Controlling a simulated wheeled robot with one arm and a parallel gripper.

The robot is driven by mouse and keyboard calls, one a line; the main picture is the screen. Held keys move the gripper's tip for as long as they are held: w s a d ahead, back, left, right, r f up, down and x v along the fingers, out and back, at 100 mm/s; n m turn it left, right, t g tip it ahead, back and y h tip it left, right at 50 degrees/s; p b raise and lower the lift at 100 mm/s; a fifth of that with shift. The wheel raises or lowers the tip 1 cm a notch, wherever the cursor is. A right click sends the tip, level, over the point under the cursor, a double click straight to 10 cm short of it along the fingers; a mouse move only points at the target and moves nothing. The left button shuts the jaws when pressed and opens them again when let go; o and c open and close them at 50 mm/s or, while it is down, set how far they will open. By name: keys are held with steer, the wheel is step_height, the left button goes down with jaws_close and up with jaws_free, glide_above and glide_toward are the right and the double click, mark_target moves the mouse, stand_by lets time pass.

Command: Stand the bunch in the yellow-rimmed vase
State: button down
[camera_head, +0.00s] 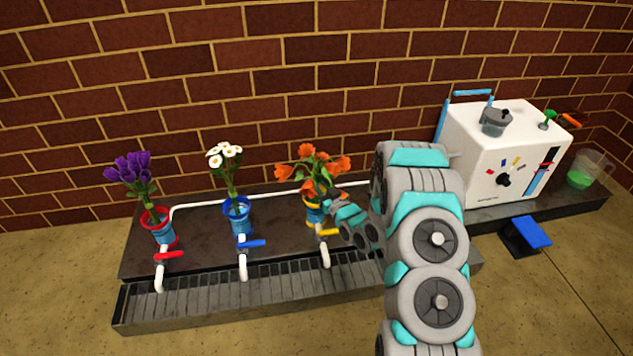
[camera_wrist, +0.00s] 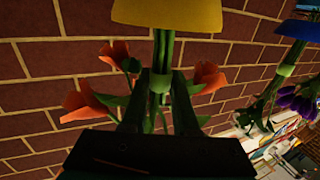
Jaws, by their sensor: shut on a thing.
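The bunch of orange flowers (camera_head: 312,165) stands upright over the yellow-rimmed vase (camera_head: 313,212), third from the left on the dark bench. My gripper (camera_head: 333,207) reaches in from the right, just by the vase's top. In the wrist view the picture is upside down. There my gripper (camera_wrist: 158,92) is shut on the green stems of the bunch (camera_wrist: 162,50), with orange blooms on both sides. The stems meet the yellow rim (camera_wrist: 168,14); their lower ends are hidden at the rim. The vase is partly hidden by my gripper in the head view.
A red-rimmed vase (camera_head: 162,230) holds purple flowers (camera_head: 130,168). A blue-rimmed vase (camera_head: 238,217) holds white daisies (camera_head: 224,155). Red, blue and yellow (camera_head: 327,233) taps stand in front, above a slatted drain (camera_head: 215,300). A white machine (camera_head: 495,160) stands at right; a brick wall is behind.

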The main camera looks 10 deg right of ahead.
steer(key=c, duration=0.6)
jaws_free()
steer(key=v, duration=0.8)
steer(key=d+r+g+h+p, duration=0.3)
steer(key=d+r+g+h, duration=0.2)
steer(key=r, duration=0.2)
steer(key=s+d+r+m+g+h+p, duration=0.25)
steer(key=s+r+g, duration=0.25)
steer(key=s+r, duration=0.4)
steer(key=s+a+r+g+p, duration=0.1)
steer(key=s+a+r+g, duration=0.2)
steer(key=s, duration=0.9)
steer(key=s+a+r+m+g+y+p, duration=0.1)
steer(key=s+a+r+g, duration=0.2)
steer(key=s, duration=1)
steer(key=s+a+r+g+p, duration=0.1)
steer(key=s+a+r, duration=0.3)
steer(key=s+r, duration=0.4)
steer(key=s+g, duration=0.1)
steer(key=s, duration=0.4)
steer(key=shift+a+g, duration=0.15)
steer(key=shift+g, duration=0.25)
